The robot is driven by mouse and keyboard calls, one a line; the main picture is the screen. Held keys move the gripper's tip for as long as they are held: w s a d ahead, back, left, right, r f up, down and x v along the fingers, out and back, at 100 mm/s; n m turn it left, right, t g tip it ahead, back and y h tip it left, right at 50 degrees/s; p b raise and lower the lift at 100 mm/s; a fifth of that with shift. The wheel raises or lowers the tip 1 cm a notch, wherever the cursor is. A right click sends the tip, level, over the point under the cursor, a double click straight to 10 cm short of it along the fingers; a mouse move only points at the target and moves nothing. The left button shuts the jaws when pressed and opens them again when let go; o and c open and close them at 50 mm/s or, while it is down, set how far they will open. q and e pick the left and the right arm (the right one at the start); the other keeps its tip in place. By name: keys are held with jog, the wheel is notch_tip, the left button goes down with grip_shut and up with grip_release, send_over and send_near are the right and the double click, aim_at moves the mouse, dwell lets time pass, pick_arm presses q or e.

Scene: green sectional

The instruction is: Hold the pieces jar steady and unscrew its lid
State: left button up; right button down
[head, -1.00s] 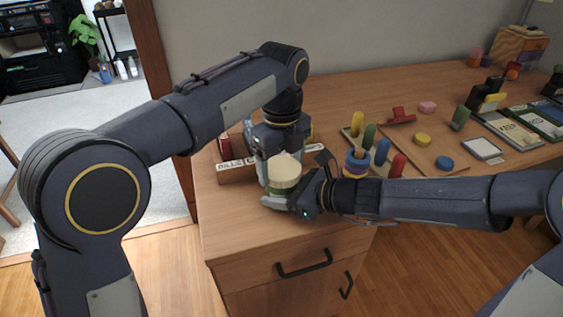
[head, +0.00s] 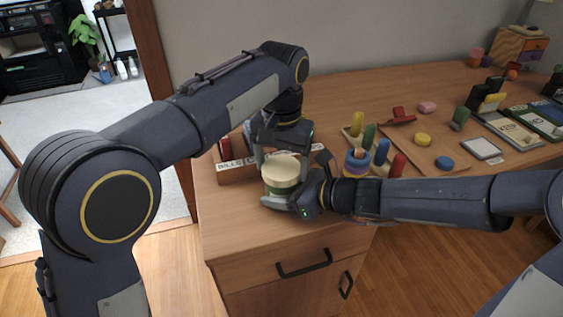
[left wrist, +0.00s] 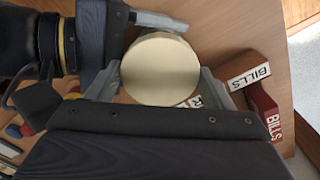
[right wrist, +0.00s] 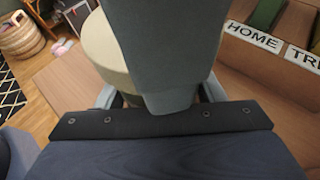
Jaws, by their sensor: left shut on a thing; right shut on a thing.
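The pieces jar (head: 280,190) stands upright near the table's front left edge, with a green body and a wide cream lid (head: 281,168). My left gripper (head: 281,163) reaches down from above and is shut on the lid, one finger on each side. The left wrist view shows the round lid (left wrist: 160,70) between these fingers. My right gripper (head: 280,197) comes in low from the right and is shut around the jar's body, partly hiding it. In the right wrist view, a large grey finger covers part of the jar and lid (right wrist: 103,45).
A wooden box with "BILLS" labels (head: 232,172) is close behind the jar on the left. Stacked coloured rings (head: 357,162) and pegs stand just behind my right forearm. Game pieces and a card tray (head: 505,128) lie further right. The table front left of the jar is bare.

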aim_at(281, 167)
pick_arm(q)
jog(key=n, duration=0.9)
jog(key=shift+n, duration=0.4)
jog(key=shift+r, duration=0.15)
jog(key=shift+r, duration=0.95)
jog(key=shift+r, duration=0.1)
jog(key=shift+r, duration=1.95)
pick_arm(e)
jog(key=shift+c, duration=1.3)
grip_release()
